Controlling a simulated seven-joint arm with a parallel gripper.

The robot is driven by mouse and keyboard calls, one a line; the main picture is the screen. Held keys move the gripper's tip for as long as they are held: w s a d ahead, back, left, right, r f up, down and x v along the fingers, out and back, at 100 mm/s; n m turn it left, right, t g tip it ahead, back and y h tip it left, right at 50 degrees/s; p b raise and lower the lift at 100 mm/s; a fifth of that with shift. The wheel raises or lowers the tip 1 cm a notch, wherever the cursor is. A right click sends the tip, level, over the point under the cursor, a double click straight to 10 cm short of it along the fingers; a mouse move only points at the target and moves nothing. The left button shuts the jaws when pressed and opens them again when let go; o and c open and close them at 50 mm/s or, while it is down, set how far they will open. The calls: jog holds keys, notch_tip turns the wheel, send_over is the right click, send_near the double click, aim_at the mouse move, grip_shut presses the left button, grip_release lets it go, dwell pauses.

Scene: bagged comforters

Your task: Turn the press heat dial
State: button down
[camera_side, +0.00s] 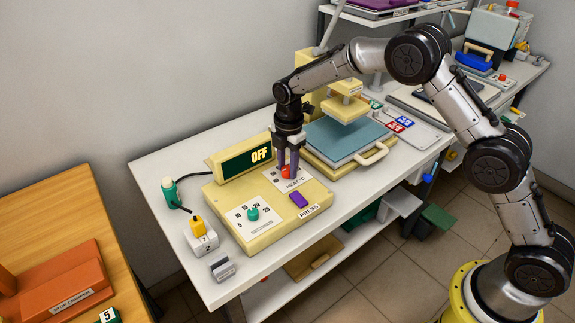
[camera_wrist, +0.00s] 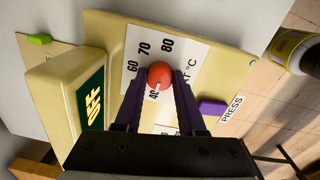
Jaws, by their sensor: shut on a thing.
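The red heat dial (camera_wrist: 159,75) sits on a white scale card (camera_wrist: 180,50) marked 60, 70, 80 and °C in the wrist view. Its white pointer line faces toward the lower left, near the 40 mark. In the side view the red dial (camera_side: 286,172) is on the cream press control box (camera_side: 240,203). My gripper (camera_side: 288,168) points down over it, and its purple fingers (camera_wrist: 158,90) are shut on the dial from both sides. The display (camera_side: 246,160) reads OFF. The fingers hide part of the scale.
A green dial (camera_side: 252,213) and a purple button (camera_side: 299,199) labelled PRESS share the box. The heat press (camera_side: 345,140) stands behind to the right. A yellow-topped block (camera_side: 200,238) and a green-capped item (camera_side: 169,190) stand to the left.

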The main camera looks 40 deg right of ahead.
jog(key=m, duration=1)
jog(key=shift+a, duration=0.1)
jog(key=m, duration=0.3)
jog(key=shift+m, duration=0.4)
jog(key=m, duration=0.6)
jog(key=shift+r, duration=0.1)
jog(key=m, duration=0.6)
jog(key=shift+w+m, duration=0.1)
jog(key=shift+m, duration=0.3)
jog(key=c, duration=0.5)
grip_release()
